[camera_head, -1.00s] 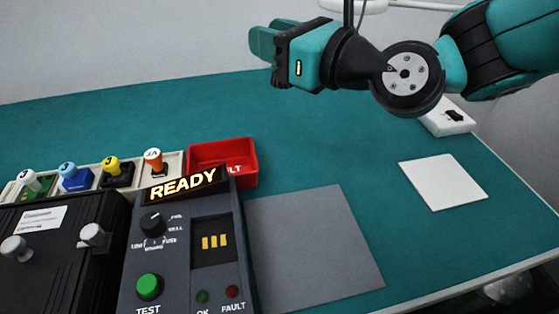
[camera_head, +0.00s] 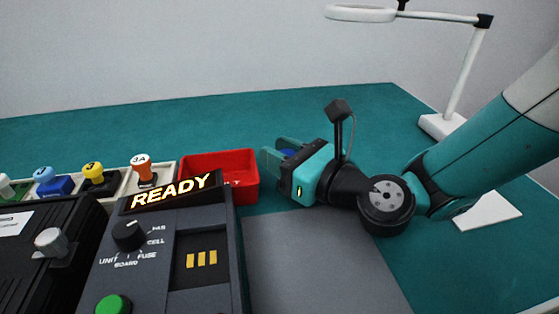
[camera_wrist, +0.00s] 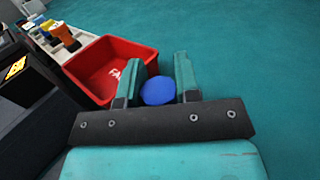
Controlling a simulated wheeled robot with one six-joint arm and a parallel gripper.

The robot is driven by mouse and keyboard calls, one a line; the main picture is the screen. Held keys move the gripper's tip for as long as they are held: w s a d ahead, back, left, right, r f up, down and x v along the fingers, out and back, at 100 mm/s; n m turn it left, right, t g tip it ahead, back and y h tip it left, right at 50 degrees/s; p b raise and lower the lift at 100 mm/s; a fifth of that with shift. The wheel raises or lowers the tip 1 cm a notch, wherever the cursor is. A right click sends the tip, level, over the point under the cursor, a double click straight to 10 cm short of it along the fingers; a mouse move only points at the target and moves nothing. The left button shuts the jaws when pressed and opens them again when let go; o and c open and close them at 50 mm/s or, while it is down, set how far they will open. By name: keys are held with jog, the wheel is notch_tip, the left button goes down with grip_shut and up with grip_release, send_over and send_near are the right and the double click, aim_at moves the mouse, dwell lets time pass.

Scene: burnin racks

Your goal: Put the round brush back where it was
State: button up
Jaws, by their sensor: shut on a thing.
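My gripper (camera_head: 279,151) is low over the teal table, just right of the red bin. Its two fingers are shut on the round brush, which shows as a blue round top (camera_wrist: 157,91) between them in the wrist view. In the head view only a small blue part (camera_head: 289,154) shows between the fingers. The rest of the brush, bristles included, is hidden. I cannot tell whether the brush touches the table.
The red bin (camera_head: 187,170) stands close left of my gripper. The tester (camera_head: 168,240) reads READY, in front of it. A row of coloured-knob pieces stands at left. A grey mat (camera_head: 300,270) lies right of the tester. A white lamp (camera_head: 468,70) stands behind my arm. The back table is clear.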

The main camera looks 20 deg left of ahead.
jog(key=shift+f, duration=0.15)
jog(key=o, duration=0.7)
jog(key=shift+r, duration=0.3)
jog(key=b+v, duration=0.2)
jog(key=v, duration=0.1)
jog(key=b+v, duration=0.2)
jog(key=v, duration=0.2)
jog(key=b+v, duration=0.2)
jog(key=v, duration=0.1)
jog(key=shift+s+d+f, duration=0.1)
jog(key=shift+d+f, duration=0.2)
jog(key=shift+d, duration=0.05)
jog(key=shift+s+d+r+b, duration=0.2)
jog(key=shift+s+d+b, duration=0.1)
jog(key=shift+d, duration=0.3)
